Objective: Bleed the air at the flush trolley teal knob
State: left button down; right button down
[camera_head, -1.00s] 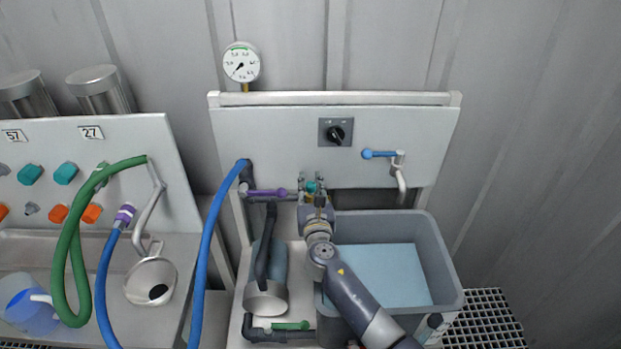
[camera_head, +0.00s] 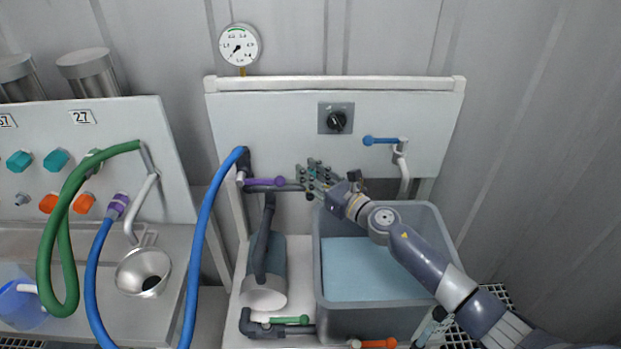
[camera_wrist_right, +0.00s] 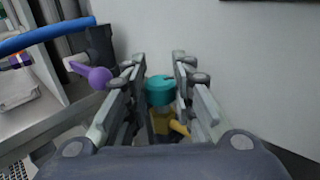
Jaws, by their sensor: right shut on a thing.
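The teal knob (camera_wrist_right: 160,91) sits on a brass fitting (camera_wrist_right: 165,126) of the flush trolley, between the fingers of my right gripper (camera_wrist_right: 162,82) in the right wrist view. My right gripper (camera_head: 314,177) is shut on the knob, in front of the trolley's pale panel (camera_head: 270,135). In the head view its fingers largely hide the knob. My left gripper is not in view.
A purple lever (camera_head: 264,182) is just left of my right gripper. A blue lever (camera_head: 381,140) and black rotary switch (camera_head: 336,121) are on or near the panel. A grey tank (camera_head: 318,275) stands below. A blue hose (camera_head: 205,235) runs at left. A gauge (camera_head: 239,45) is above.

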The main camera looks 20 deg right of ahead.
dwell(0.4)
jog(key=c, duration=1.3)
grip_release()
jog(key=v, duration=1.2)
jog(key=shift+d, duration=0.1)
jog(key=shift+c, duration=0.2)
